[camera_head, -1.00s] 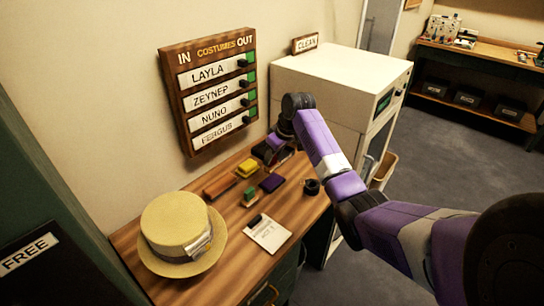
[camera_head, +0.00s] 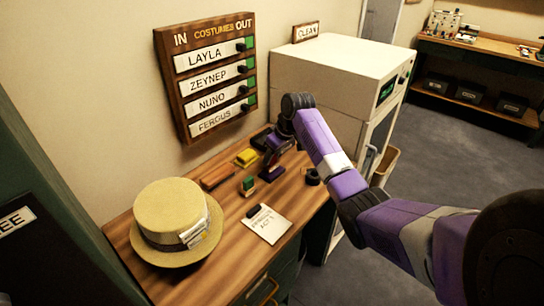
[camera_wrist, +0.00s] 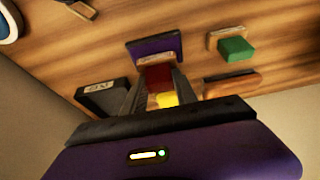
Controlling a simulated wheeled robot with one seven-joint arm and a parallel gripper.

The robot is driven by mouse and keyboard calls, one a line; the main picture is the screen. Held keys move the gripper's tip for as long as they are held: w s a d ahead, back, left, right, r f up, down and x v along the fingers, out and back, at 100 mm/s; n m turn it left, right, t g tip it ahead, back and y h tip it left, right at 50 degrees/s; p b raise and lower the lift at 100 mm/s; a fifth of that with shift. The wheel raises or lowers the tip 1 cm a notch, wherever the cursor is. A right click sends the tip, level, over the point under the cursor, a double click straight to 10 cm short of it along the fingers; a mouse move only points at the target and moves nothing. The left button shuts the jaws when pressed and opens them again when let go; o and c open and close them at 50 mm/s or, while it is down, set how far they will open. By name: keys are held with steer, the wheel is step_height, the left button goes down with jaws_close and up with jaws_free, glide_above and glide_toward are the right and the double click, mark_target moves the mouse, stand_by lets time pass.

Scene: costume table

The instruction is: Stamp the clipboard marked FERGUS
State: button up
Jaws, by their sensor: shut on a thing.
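My gripper (camera_wrist: 157,85) points down over the wooden table and is shut on a dark red stamp (camera_wrist: 157,76). The stamp's lower end is at a purple ink pad (camera_wrist: 155,46); I cannot tell whether they touch. In the head view the pad (camera_head: 272,175) is partly covered by my gripper (camera_head: 272,160). A clipboard (camera_head: 267,226) with white paper and a black clip lies at the table's front, apart from the gripper. Its print is too small to read surely.
A straw hat (camera_head: 172,215) stands at the left. Near the pad are a green-topped block (camera_head: 248,185), a yellow block (camera_head: 247,157), a brown bar (camera_head: 217,178) and a black roll (camera_head: 312,176). A labelled black box (camera_wrist: 103,98) lies behind. A white cabinet (camera_head: 335,75) stands to the right.

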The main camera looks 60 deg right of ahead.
steer(key=shift+f, duration=0.55)
stand_by(1.2)
step_height(320, 180, up, 7)
steer(key=p, duration=0.6)
steer(key=shift+r, duration=0.1)
stand_by(0.4)
